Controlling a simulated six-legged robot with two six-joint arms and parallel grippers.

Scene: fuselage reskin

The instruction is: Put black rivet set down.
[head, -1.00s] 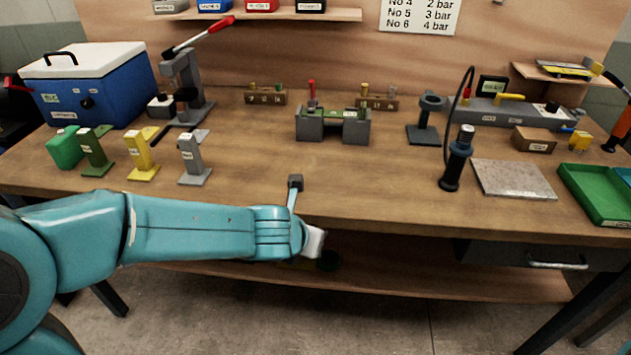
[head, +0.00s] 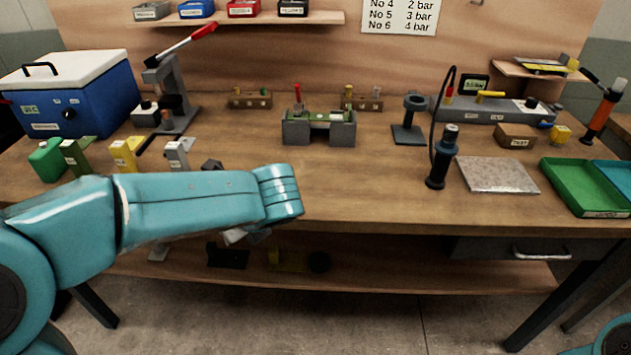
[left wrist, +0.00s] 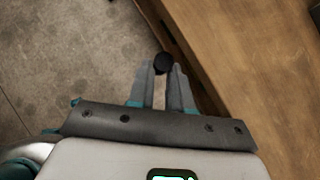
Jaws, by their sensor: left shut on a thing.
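The black rivet set (left wrist: 162,63) shows in the left wrist view as a dark round end at the fingertips. My left gripper (left wrist: 165,75) is shut on it, over the floor beside the bench edge. In the head view, my teal forearm hides most of this gripper, and the rivet set cannot be made out there. Two small wooden racks, one at the left (head: 250,99) and one at the right (head: 362,100), stand at the back of the bench with small pieces in them. My right gripper is not in view.
The wooden bench (head: 330,190) is clear in its front middle. Green (head: 75,157), yellow (head: 124,154) and grey (head: 177,153) stands are at the left behind my arm. A black-and-blue tool (head: 442,158), a speckled plate (head: 498,175) and a green tray (head: 584,188) are at the right.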

